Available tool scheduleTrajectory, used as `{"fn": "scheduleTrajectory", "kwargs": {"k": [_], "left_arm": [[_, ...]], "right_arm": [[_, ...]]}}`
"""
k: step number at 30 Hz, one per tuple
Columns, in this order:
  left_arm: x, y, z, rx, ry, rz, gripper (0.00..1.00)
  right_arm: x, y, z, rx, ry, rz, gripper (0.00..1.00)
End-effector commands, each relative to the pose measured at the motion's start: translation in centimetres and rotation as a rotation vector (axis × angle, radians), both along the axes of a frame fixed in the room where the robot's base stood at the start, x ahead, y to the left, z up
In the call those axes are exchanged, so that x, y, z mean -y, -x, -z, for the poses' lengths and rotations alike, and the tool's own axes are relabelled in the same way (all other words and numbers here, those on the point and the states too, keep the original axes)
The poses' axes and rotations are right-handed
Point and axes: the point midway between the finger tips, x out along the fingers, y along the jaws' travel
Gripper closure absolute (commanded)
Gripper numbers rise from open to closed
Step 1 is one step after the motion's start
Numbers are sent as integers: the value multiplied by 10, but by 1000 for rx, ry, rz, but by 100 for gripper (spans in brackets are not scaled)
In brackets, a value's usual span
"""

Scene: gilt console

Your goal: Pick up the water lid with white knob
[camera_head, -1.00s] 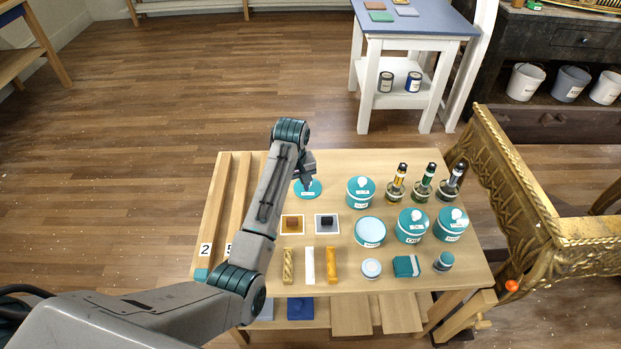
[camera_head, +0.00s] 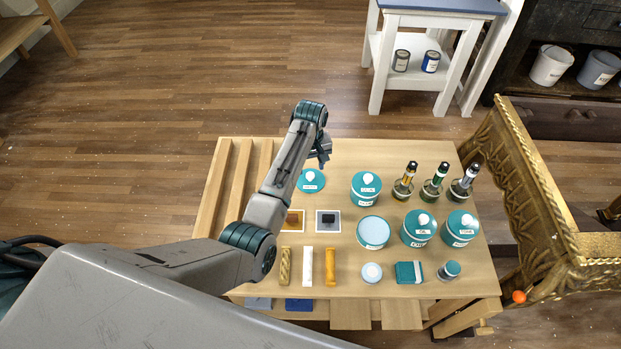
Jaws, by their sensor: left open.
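A teal lid with a white knob (camera_head: 311,183) lies flat on the wooden worktable, left of the jars. It has a white label whose words are too small to read. My left gripper (camera_head: 322,162) is open and empty, just above and beyond the lid, slightly to its right in the picture. The two are apart. A jar with a pale blue top and no knob (camera_head: 373,232) stands to the right. My right gripper is out of view.
Two square samples (camera_head: 328,221) lie in front. A gilt console (camera_head: 535,190) borders the table's right side. The table's far edge is clear.

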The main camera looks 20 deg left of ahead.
Motion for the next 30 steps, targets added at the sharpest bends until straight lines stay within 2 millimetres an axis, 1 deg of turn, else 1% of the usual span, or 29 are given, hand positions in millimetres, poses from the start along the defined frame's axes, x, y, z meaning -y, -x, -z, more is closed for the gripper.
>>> {"fn": "scheduleTrajectory", "kwargs": {"k": [1, 6, 9, 17, 20, 21, 23, 24, 25, 30], "left_arm": [[-1, 0, 6, -5, 0, 0, 50], [-1, -3, 30, -4, -1, 0, 50], [-1, -3, 39, -3, -1, 0, 50], [-1, -3, 43, 0, 0, 0, 50], [-1, -3, 42, 0, 0, 0, 68], [-1, -3, 42, 0, 0, 0, 76], [-1, -3, 42, -1, -1, 0, 88], [-1, -3, 42, -1, -1, 0, 96], [-1, -3, 42, -1, -1, 0, 98], [-1, -3, 42, -1, -1, 0, 98]], "right_arm": [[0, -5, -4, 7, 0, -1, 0], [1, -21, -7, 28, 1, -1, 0], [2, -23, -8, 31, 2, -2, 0], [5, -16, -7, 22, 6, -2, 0], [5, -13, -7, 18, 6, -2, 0], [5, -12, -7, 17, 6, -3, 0], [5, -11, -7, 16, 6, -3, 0], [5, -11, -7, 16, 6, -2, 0], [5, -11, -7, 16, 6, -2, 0], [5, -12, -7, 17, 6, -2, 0]]}}
